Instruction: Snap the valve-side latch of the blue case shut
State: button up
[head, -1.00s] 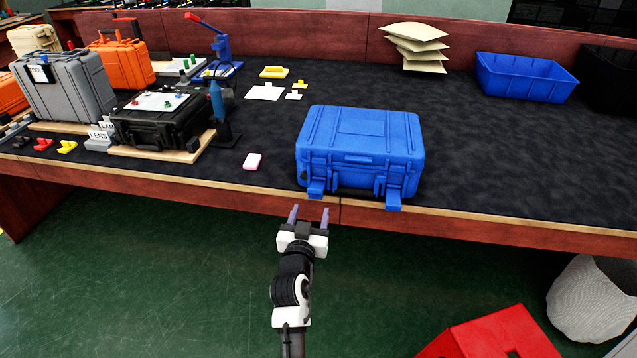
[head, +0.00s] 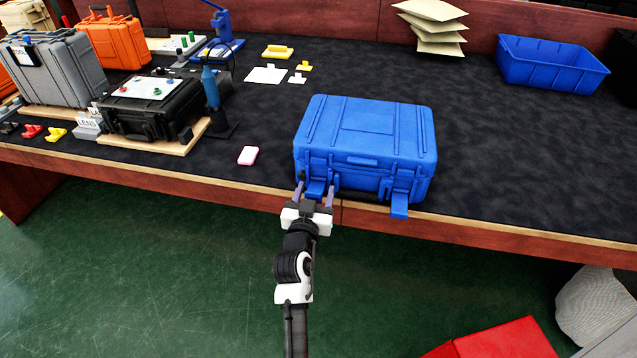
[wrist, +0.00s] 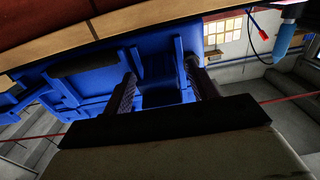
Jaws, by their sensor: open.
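The blue case (head: 365,135) stands closed-lidded near the front edge of the bench. Its left latch (head: 316,190) and right latch (head: 400,204) both stick out from the front face, swung away from it. I cannot make out a valve, so the pictures alone do not tell which latch is on its side. My gripper (head: 315,187) is open at the left latch, one finger on each side of it. In the wrist view the blue latch (wrist: 160,92) shows between the fingers of my gripper (wrist: 160,75); whether they touch it is unclear.
A black case (head: 150,118) on a wooden board and a blue bottle (head: 210,87) stand farther left. A blue bin (head: 552,66) is at the back right. The bench right of the case is clear.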

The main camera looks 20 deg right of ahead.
jog(key=shift+w+d, duration=0.15)
jog(key=shift+w, duration=0.1)
jog(key=shift+c, duration=0.5)
grip_shut()
